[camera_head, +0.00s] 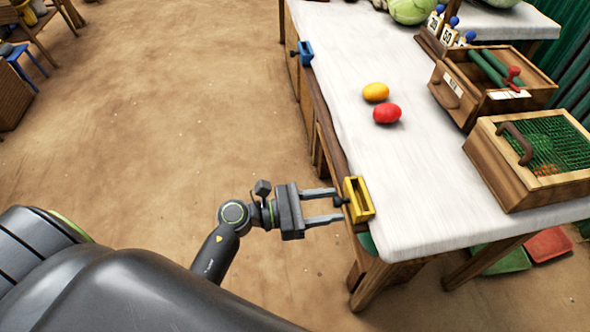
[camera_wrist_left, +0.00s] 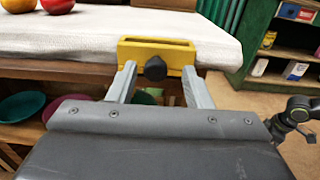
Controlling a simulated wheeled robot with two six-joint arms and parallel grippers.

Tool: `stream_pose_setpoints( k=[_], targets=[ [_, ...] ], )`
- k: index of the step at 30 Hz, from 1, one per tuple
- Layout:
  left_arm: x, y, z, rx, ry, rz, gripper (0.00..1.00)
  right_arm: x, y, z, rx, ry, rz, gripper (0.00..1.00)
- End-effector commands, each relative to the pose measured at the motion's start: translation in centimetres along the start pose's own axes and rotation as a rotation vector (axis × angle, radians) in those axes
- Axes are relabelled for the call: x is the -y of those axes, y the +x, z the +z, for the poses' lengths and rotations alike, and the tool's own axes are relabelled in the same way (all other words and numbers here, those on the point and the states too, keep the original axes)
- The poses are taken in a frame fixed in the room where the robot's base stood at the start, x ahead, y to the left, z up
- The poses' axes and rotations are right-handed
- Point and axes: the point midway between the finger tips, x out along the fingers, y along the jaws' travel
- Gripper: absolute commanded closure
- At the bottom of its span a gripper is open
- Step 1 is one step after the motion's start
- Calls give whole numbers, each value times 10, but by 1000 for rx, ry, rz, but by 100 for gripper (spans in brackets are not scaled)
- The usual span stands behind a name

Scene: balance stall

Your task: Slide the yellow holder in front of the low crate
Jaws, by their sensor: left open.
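The yellow holder (camera_head: 358,199) sits on the table's front edge near the close corner. In the left wrist view the yellow holder (camera_wrist_left: 158,52) shows a long slot on top and a dark knob facing me. My left gripper (camera_head: 338,204) is open at the holder's outer side, its fingers on either side of the knob; I cannot tell whether they touch the holder. A wooden crate with a green mesh lid (camera_head: 500,170) stands across the table from the holder. A wooden box with green rollers (camera_head: 457,92) stands farther along. I cannot tell which is the low crate.
A blue holder (camera_head: 304,53) is on the same edge, farther off. A yellow fruit (camera_head: 376,92) and a red fruit (camera_head: 387,113) lie on the white tabletop (camera_head: 410,205). The edge between the holders looks clear. Open floor (camera_head: 180,125) lies to the left.

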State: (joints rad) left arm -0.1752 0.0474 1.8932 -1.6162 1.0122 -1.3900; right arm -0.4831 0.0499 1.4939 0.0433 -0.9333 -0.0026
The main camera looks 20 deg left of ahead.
Motion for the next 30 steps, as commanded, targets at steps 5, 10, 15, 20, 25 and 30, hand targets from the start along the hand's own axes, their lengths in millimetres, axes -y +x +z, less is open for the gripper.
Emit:
stream_pose_setpoints(
  k=[5, 10, 15, 20, 25, 30],
  targets=[
    [0, -6, -1, -2, 2, 1, 55, 0, 1, 0, 3, 0, 0, 100],
    [0, -29, -2, -5, 2, 0, 55, 1, -1, -2, 8, 1, -4, 100],
    [0, -61, -3, -7, 1, -1, 55, 5, -16, -9, -1, 8, -13, 100],
    [0, -89, -3, -7, 1, -2, 55, 8, -27, -13, 1, 12, -20, 100],
    [1, -117, -3, -8, 0, -3, 55, 10, -39, -17, 1, 16, -28, 100],
    [1, -144, -3, -7, -1, -3, 55, 12, -49, -19, 2, 19, -35, 100]
  ],
)
